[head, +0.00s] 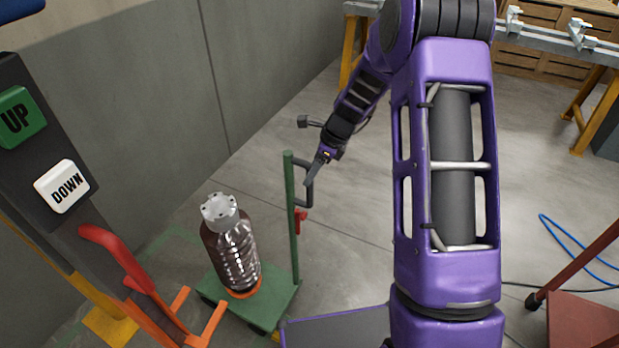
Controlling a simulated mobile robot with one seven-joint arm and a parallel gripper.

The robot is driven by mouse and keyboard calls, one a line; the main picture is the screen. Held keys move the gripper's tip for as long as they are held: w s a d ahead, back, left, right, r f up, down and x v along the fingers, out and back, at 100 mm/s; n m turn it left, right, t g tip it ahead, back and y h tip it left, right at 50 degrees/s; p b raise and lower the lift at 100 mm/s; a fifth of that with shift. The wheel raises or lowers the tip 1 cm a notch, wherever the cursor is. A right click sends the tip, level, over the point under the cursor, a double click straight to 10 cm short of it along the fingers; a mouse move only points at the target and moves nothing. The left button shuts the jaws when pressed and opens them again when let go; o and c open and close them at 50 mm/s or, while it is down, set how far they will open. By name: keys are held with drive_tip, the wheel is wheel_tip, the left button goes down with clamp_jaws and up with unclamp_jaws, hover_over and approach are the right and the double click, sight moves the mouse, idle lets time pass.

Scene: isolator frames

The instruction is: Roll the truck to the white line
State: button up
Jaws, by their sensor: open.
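The truck is a low green platform (262,312) with an upright green post (290,220) at its right. A dark handle loop (308,198) and a small red part (301,215) are on the post. A large clear bottle with dark contents and a grey cap (235,250) stands upright on the platform, on an orange ring. My gripper (315,172) is open at the handle loop, just right of the post top. I cannot tell whether its fingers are around the loop or only beside it. I see no white line in this view.
A lift with UP (18,118) and DOWN (66,187) buttons, a red lever (115,258) and orange forks (207,325) stands left, close to the truck. A grey wall (130,105) runs behind. A red cart (585,322) and blue cable (570,243) lie right. Floor behind the truck looks clear.

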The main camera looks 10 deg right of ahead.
drive_tip(key=shift+x, duration=1.05)
clamp_jaws()
idle(0.7)
